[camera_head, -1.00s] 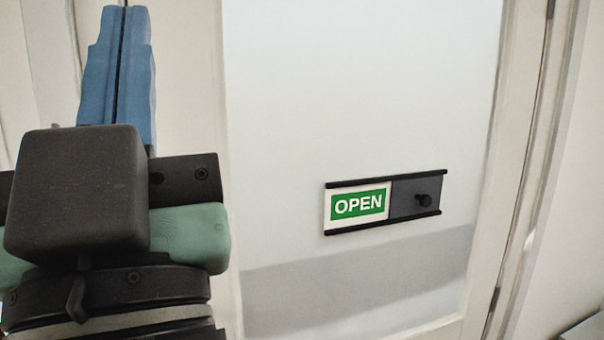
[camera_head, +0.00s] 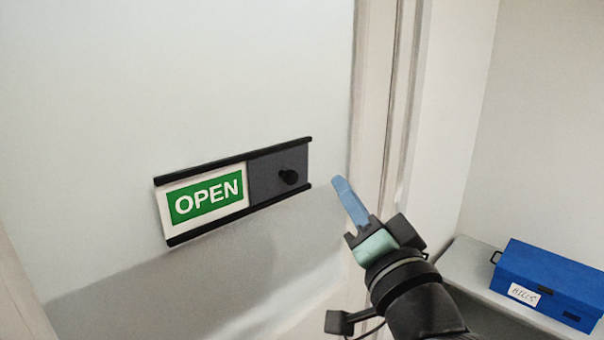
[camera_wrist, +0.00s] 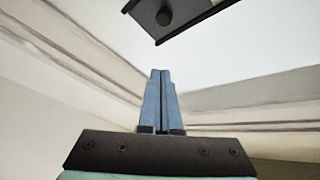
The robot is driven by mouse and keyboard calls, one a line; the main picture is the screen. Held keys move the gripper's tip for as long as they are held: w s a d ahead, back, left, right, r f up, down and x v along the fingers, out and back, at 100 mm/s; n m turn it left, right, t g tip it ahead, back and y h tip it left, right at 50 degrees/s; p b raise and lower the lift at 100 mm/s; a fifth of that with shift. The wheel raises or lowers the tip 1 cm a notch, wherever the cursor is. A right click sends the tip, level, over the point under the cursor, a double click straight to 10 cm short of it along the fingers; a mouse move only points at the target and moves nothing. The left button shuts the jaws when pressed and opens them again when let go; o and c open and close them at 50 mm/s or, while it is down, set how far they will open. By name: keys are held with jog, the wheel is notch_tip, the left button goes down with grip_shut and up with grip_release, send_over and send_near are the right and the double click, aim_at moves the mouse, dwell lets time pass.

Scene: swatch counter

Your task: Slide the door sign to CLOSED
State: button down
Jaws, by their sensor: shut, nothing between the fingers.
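The door sign (camera_head: 206,197) on the frosted door shows a green OPEN panel at its left. A dark grey slider (camera_head: 268,178) with a black knob (camera_head: 290,177) covers its right half, between black rails. My gripper (camera_head: 338,182) is shut and empty, with its blue fingertips just right of the sign's right end and apart from the knob. In the wrist view, the shut blue fingers (camera_wrist: 160,75) point up toward the sign, whose knob (camera_wrist: 164,17) and slider show at the top edge.
The door frame (camera_head: 375,110) stands right of the sign, behind my gripper. A blue box (camera_head: 550,280) with a white label sits on a grey surface at the lower right. The door around the sign is clear.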

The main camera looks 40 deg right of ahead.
jog(key=p, duration=0.4)
send_near(297, 153)
jog(key=w+d+r, duration=0.3)
jog(key=d+r, duration=0.1)
jog(key=shift+w+a+f+p, duration=0.15)
jog(key=shift+a+f+p, duration=0.45)
jog(key=shift+f, duration=0.2)
jog(key=shift+w+a+f+p, duration=0.2)
jog(key=shift+a+f+p, duration=0.25)
jog(key=shift+a+f, duration=0.3)
